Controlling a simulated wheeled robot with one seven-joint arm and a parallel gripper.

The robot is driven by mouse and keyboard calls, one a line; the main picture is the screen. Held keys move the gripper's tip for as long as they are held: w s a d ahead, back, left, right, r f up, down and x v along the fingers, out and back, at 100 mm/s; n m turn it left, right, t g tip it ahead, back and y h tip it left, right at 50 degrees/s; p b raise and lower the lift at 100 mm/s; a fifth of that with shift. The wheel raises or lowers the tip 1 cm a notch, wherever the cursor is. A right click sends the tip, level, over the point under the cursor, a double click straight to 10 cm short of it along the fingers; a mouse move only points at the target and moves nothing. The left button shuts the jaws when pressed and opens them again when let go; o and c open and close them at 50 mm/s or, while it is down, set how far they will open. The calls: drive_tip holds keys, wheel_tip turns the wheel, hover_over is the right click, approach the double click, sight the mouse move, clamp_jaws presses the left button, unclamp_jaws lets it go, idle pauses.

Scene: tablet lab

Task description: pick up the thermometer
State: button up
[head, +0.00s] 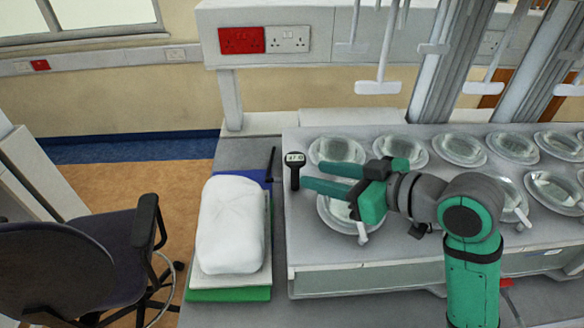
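The thermometer (294,168) is a small black device with a light display on its head. It stands upright at the left edge of the grey apparatus top. My gripper (309,176) comes in from the right with its two green fingers spread apart, pointing left at the thermometer. The fingertips are very close to its stem. I cannot tell whether they touch it or whether the stem lies between them. The gripper does not look closed on anything.
Several glass vessels (458,147) sit in the grey apparatus top (300,250). One is partly under my gripper. White paddles (378,86) hang above. A white bundle (230,225) lies on stacked folders at left. A dark chair (75,255) stands further left.

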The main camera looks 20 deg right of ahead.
sight(295, 174)
drive_tip(key=x, duration=0.3)
drive_tip(key=shift+f+x, duration=0.15)
drive_tip(key=shift+x, duration=1.15)
drive_tip(key=shift+f+x, duration=0.2)
drive_tip(key=shift+x, duration=1.1)
drive_tip(key=shift+s, duration=0.15)
clamp_jaws()
